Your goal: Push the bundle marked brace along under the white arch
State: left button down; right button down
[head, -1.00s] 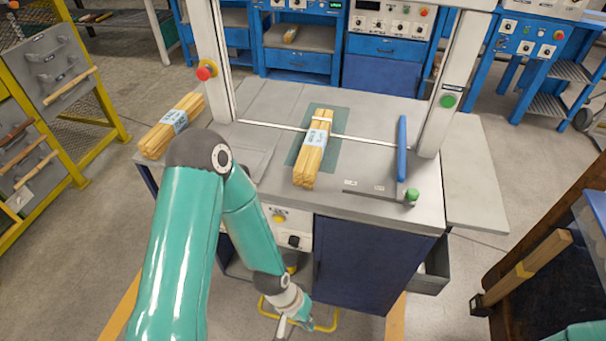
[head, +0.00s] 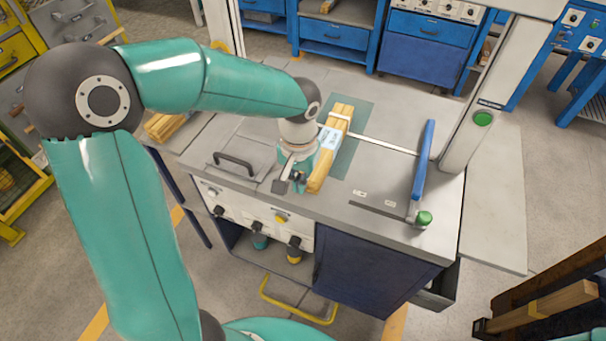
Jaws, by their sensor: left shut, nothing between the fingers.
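The wooden bundle (head: 341,117) lies on the grey table top, partly over a dark green patch, crossing the pale line between the arch posts. It has a white band and a pale blue label whose word I cannot read. The right post of the white arch (head: 485,105) stands clear; much of the left post (head: 228,22) is hidden behind my left arm. My left gripper (head: 288,184) is shut and empty, low over the table just left of the bundle's near end. I cannot tell whether it touches the bundle. My right gripper is out of view.
A blue upright bar (head: 423,160) and green knob (head: 424,218) stand right of the bundle. A black handle (head: 236,160) sits on a plate to the left. Another bundle (head: 163,127) is partly hidden behind my arm. The table beyond the pale line looks clear.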

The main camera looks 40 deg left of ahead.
pick_arm(q)
notch_tip(320, 180, down, 7)
jog(key=shift+a+r, duration=0.1)
jog(key=w, duration=0.1)
jog(key=w+p, duration=0.1)
jog(key=shift+w+a+r+p, duration=0.15)
jog(key=shift+w+a+p, duration=0.15)
jog(key=shift+w, duration=0.05)
jog(key=shift+w+a, duration=0.15)
jog(key=shift+w, duration=0.4)
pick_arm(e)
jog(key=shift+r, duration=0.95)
